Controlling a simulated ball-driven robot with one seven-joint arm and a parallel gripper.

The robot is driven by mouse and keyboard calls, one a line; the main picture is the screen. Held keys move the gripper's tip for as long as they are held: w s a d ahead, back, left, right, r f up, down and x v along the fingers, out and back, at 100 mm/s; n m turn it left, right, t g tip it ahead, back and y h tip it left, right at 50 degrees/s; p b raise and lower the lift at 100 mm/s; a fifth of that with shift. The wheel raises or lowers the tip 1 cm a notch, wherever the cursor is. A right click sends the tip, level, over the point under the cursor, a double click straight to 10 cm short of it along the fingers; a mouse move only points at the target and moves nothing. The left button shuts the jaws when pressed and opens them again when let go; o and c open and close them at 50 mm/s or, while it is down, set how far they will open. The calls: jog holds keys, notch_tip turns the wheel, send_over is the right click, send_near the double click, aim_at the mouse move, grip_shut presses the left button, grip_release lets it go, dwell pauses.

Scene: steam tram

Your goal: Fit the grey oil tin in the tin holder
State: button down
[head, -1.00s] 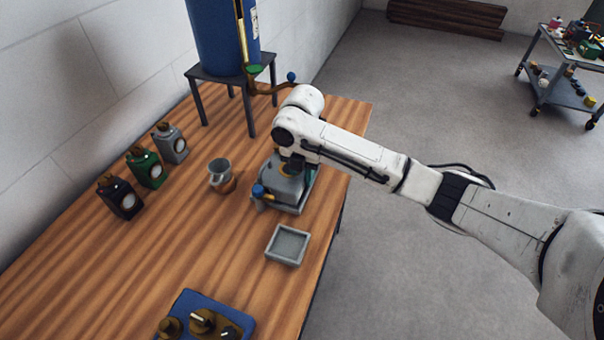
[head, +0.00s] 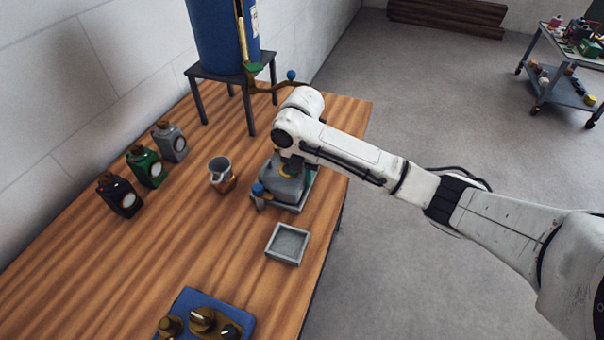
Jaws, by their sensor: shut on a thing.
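The tin looks roughly upright and within the holder's outline. I cannot tell whether it is fully seated.
An empty square grey tray (head: 271,258) lies nearer. A metal jug (head: 221,175) stands left of the holder. A blue tank (head: 222,40) on a stand is behind; a blue panel (head: 190,298) is in front.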

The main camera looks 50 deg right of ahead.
jog(key=c, duration=0.8)
grip_release()
notch_tip(320, 180, up, 11)
jog(key=shift+f, duration=0.1)
dwell(0.5)
